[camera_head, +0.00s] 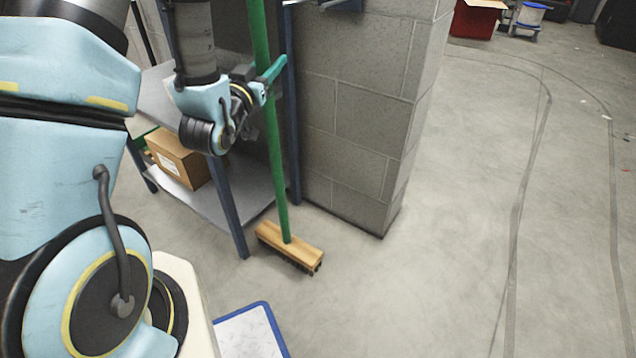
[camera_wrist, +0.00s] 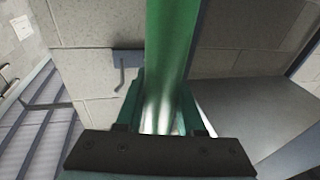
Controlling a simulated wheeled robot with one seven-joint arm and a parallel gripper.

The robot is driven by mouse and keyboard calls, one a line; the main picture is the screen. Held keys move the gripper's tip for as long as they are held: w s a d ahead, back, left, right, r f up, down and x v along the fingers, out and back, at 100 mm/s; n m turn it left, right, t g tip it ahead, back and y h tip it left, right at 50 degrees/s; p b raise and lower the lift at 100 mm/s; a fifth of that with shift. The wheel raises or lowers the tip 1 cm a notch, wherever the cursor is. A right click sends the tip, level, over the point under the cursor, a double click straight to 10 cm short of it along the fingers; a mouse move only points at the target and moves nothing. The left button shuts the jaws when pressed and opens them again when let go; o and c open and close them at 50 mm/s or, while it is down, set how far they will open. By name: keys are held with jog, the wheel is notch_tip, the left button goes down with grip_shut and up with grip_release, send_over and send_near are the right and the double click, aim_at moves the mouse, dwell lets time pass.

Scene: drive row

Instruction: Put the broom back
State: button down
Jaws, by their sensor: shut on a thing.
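The broom has a long green handle (camera_head: 275,150) and a wooden head (camera_head: 290,248) with dark bristles. It stands nearly upright beside the blue-legged shelf, its head at or just above the floor; I cannot tell which. My gripper (camera_head: 271,78) is shut on the handle well above the head. In the wrist view the handle (camera_wrist: 172,50) runs up between the two green fingers (camera_wrist: 165,115). A small grey hook (camera_wrist: 124,72) is on the block wall behind, left of the handle. The top of the handle is out of view.
The shelf (camera_head: 228,205) with blue posts holds a cardboard box (camera_head: 178,158) and stands close left of the broom. A grey block wall (camera_head: 350,110) stands behind it. A blue-rimmed white panel (camera_head: 250,338) is low at the front. The floor to the right is clear.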

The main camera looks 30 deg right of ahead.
jog(key=p, duration=0.3)
jog(key=shift+s+a+r, duration=0.3)
jog(key=shift+s+r, duration=0.05)
jog(key=shift+s, duration=0.05)
jog(key=shift+s+a+f+p, duration=0.15)
jog(key=shift+f+p, duration=0.05)
jog(key=shift+p, duration=0.25)
jog(key=shift+f+b, duration=0.15)
jog(key=shift+b, duration=0.2)
